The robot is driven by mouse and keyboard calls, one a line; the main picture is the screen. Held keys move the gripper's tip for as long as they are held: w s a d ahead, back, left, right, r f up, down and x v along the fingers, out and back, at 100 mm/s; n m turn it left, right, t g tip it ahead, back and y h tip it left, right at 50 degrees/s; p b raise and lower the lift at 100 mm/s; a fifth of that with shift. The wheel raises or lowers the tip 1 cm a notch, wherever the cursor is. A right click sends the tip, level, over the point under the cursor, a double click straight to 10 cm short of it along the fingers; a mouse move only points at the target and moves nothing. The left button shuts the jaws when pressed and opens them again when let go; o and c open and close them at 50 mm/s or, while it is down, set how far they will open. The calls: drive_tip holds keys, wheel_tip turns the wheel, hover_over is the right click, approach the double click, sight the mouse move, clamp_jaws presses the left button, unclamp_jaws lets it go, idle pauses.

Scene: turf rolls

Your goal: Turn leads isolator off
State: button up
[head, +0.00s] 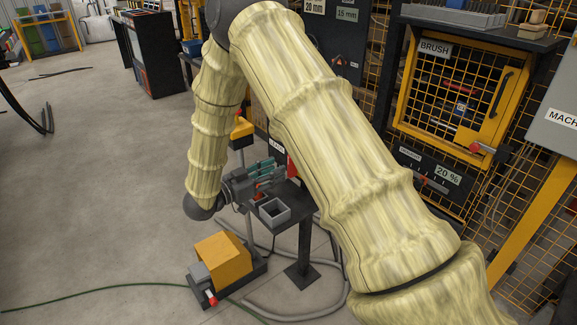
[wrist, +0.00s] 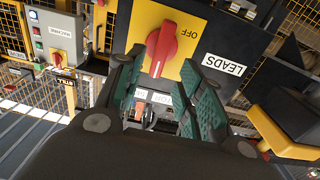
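The knob's grip runs nearly upright in the picture, tilted slightly right at the top. My gripper (wrist: 161,68) is open, its green-padded fingers apart on either side below the knob. I cannot tell whether they touch it. In the head view my gripper (head: 262,170) is beside the small dark stand, and my arm hides most of the isolator.
Below the knob in the wrist view are small labelled parts (wrist: 152,98). A grey "MACHINE" box (wrist: 57,38) is at the left. In the head view a grey open tray (head: 274,212) sits on the stand and an orange pedal-like unit (head: 223,258) is on the floor. Open floor lies left.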

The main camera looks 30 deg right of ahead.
drive_tip(key=d, duration=0.6)
drive_tip(key=shift+w, duration=0.2)
drive_tip(key=shift+c, duration=0.5)
clamp_jaws()
